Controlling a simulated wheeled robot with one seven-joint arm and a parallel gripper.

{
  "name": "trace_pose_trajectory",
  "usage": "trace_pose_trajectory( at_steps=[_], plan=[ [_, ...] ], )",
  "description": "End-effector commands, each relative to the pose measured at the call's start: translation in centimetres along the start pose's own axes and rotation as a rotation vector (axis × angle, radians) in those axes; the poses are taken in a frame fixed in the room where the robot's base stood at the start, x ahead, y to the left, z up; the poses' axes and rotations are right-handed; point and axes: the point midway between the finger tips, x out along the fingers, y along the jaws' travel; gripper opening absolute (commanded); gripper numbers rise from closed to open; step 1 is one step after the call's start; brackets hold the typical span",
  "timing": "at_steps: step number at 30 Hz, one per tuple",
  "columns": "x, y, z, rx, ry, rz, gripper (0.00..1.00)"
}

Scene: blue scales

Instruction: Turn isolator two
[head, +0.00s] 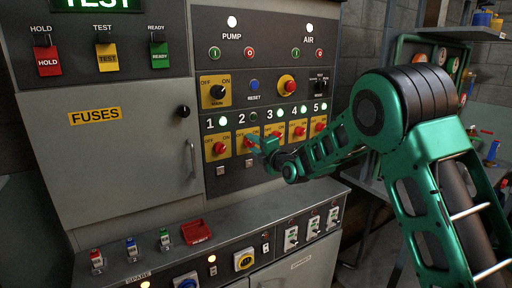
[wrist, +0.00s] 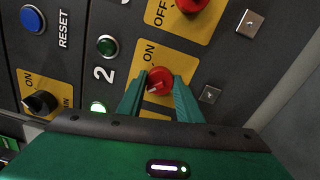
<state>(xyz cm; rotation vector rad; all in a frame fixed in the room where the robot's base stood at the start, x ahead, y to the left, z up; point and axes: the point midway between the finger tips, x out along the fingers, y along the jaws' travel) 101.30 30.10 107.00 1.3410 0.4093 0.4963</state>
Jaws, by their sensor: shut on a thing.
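The isolator two knob (wrist: 159,80) is red and sits on a yellow plate (wrist: 150,52) beside the number 2. The word ON shows on the plate; the other end of the plate is hidden by my gripper. A small pale mark shows on the knob's lower left in the wrist view, away from ON. My gripper (wrist: 160,91) is shut on this knob, one green finger on each side. In the head view my gripper (head: 261,145) reaches the panel at the second isolator and mostly hides the knob. The lamp (wrist: 107,45) beside number 2 is dark green, unlit.
Isolator one (head: 219,148) stands left of my gripper and isolator three (head: 276,136) close on its right. The lamps of one, three, four and five glow. The black main switch (head: 217,92) is above. A ledge (head: 130,265) with small levers juts out below.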

Motion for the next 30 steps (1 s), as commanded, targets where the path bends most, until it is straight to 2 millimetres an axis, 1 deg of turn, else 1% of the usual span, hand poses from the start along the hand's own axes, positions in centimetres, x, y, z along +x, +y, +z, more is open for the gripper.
trace_pose_trajectory(
  at_steps=[16,17,18,19,27,30],
  plan=[
    [0.0,-0.21,0.1,-0.028,-0.001,-0.004,0.1],
    [0.0,-0.22,0.09,-0.028,-0.001,-0.004,0.34],
    [0.0,-0.22,0.08,-0.027,-0.001,-0.004,0.44],
    [0.0,-0.21,0.07,-0.027,-0.001,-0.004,0.51],
    [-0.03,-0.12,-0.01,-0.025,0.0,-0.002,0.51],
    [-0.38,-0.12,0.0,-0.025,0.0,-0.003,0.51]
  ],
)
